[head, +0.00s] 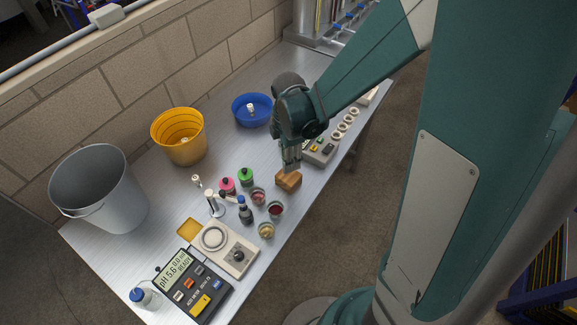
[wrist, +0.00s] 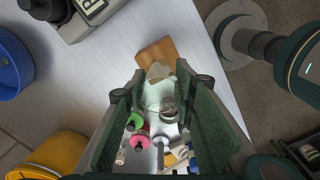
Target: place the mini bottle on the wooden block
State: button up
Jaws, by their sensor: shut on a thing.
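The wooden block (head: 288,180) lies on the bench near its front edge, just below my gripper (head: 291,166) in the head view. In the wrist view the block (wrist: 163,49) shows just past the fingertips. My gripper (wrist: 158,92) is shut on a pale, see-through thing, which I take for the mini bottle (wrist: 157,72). One end of it overlaps the block in the wrist view. I cannot tell whether it touches the block. In the head view the fingers mostly hide the bottle.
Left of the block stand small jars (head: 275,209), a pink-lidded pot (head: 228,185), a green-lidded pot (head: 246,176) and a dark bottle (head: 245,212). A button box (head: 322,152) is close behind right. A blue bowl (head: 247,121) and yellow bucket (head: 199,154) stand further back.

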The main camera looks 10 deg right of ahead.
jog(key=shift+f, duration=0.15)
jog(key=shift+f, duration=1.95)
jog(key=shift+f+b, duration=0.15)
jog(key=shift+b, duration=0.15)
jog(key=o, duration=1)
jog(key=shift+c, duration=0.2)
jog(key=shift+r+p, duration=0.6)
jog(key=shift+r, duration=5.55)
